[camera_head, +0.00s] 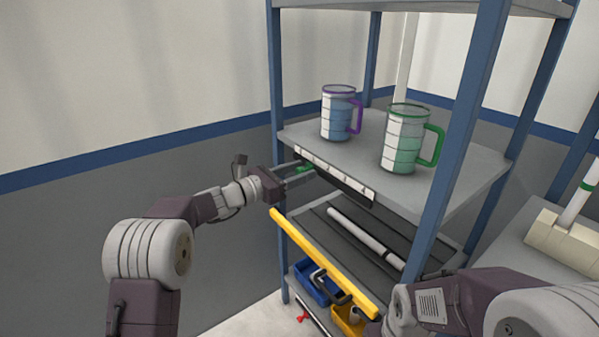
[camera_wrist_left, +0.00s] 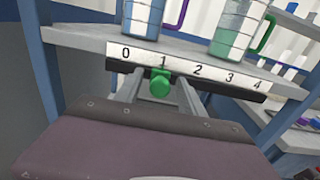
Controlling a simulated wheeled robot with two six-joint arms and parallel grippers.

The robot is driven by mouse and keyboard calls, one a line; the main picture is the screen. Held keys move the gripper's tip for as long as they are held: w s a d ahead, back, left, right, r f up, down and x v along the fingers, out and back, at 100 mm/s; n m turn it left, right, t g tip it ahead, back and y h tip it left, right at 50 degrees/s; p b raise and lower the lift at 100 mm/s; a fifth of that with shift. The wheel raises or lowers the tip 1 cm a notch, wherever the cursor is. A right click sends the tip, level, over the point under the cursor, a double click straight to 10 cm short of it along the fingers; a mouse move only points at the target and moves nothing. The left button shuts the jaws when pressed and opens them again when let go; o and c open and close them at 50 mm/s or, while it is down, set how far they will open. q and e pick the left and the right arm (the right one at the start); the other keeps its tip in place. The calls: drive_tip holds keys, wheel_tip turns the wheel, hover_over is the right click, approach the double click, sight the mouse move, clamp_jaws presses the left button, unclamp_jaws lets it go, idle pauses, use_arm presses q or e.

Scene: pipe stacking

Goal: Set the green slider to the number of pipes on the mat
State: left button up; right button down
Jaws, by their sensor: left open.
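The green slider (camera_head: 303,169) sits under the white number strip (camera_head: 335,173) on the front edge of the upper shelf. In the left wrist view the slider knob (camera_wrist_left: 160,84) is below the 1 on the strip (camera_wrist_left: 186,67), which reads 0 to 4. My left gripper (camera_head: 300,174) is open, with one finger on each side of the knob; I cannot tell if either touches it. A dark mat (camera_head: 318,220) lies on the shelf below, with one pale pipe (camera_head: 362,233) visible on it. The mat is partly hidden by a yellow bar. My right gripper is not visible, only its arm.
Two measuring jugs, one with a purple handle (camera_head: 338,113) and one with a green handle (camera_head: 402,142), stand on the upper shelf. The yellow bar (camera_head: 320,262) runs along the lower shelf front. Blue posts (camera_head: 465,120) frame the rack. A blue bin (camera_head: 312,287) is underneath.

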use_arm(q)
drive_tip(key=p+v, duration=0.1)
drive_tip(key=v, duration=0.8)
